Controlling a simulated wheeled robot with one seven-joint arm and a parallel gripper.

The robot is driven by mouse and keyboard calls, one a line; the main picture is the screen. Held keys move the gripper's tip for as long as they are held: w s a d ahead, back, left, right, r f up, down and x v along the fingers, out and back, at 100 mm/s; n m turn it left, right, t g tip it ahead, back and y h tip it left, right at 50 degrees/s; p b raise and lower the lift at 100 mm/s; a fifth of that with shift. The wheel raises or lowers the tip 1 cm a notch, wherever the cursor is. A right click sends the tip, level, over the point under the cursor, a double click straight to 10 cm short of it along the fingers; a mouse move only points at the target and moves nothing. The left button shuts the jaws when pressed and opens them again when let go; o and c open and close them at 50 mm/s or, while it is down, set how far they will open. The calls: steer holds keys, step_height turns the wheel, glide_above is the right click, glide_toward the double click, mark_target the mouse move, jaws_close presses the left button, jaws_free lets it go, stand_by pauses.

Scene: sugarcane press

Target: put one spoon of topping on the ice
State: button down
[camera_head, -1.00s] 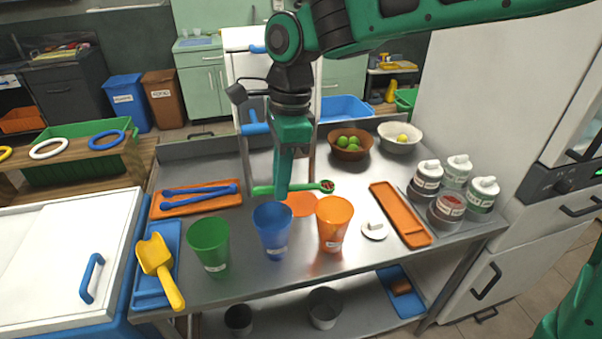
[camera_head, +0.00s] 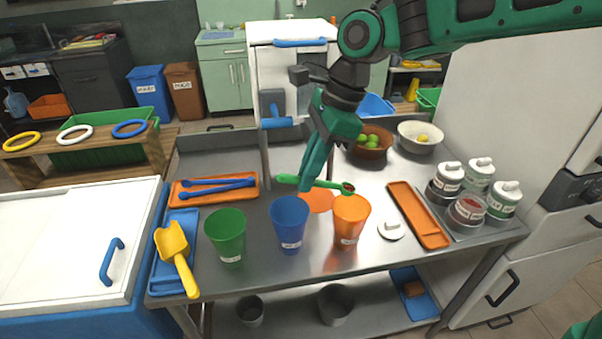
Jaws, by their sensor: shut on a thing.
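My gripper (camera_head: 308,186) is shut on the handle of a green spoon (camera_head: 327,184). The spoon lies roughly level, with its bowl to the right. A small dark red heap of topping (camera_head: 347,187) is in the bowl. In the picture, the bowl is just above the back rim of the orange cup (camera_head: 350,224); I cannot tell its height over the cup. A blue cup (camera_head: 290,224) and a green cup (camera_head: 228,240) stand upright to the left. The cups' contents, including any ice, cannot be made out. An open jar of red topping (camera_head: 467,210) stands at the right.
Lidded jars (camera_head: 449,177) stand around the open jar. A white lid (camera_head: 391,230) and an orange tray (camera_head: 418,214) lie right of the cups. Blue tongs (camera_head: 218,187) and a yellow scoop (camera_head: 176,257) lie left. Bowls of fruit (camera_head: 368,146) stand behind.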

steer(key=shift+w+d+r+g+y, duration=0.1)
steer(key=shift+w+d+g+y, duration=0.15)
steer(key=shift+d+y, duration=0.35)
steer(key=d+y, duration=0.1)
steer(key=d+g+y, duration=0.1)
steer(key=y, duration=0.1)
steer(key=d+y, duration=0.1)
steer(key=shift+w+r+y, duration=0.35)
steer(key=shift+w+y, duration=0.05)
steer(key=shift+w+d+r+g+y, duration=0.15)
steer(key=shift+d+r+g+y, duration=0.1)
steer(key=shift+d+y, duration=0.35)
steer(key=shift+w+d+r+g+y, duration=0.15)
steer(key=shift+d+r+g+y, duration=0.1)
steer(key=shift+d+y, duration=0.35)
steer(key=shift+w+d+r+g+y, duration=0.15)
steer(key=shift+d+r+g+y, duration=0.1)
steer(key=shift+d+y, duration=0.3)
steer(key=shift+a, duration=0.1)
steer(key=a+h, duration=0.2)
steer(key=s+a+t+h, duration=0.1)
steer(key=shift+a+r, duration=0.1)
steer(key=shift+r, duration=0.3)
steer(key=shift+a+h, duration=0.25)
steer(key=shift+h, duration=0.3)
steer(key=shift+s+a, duration=0.1)
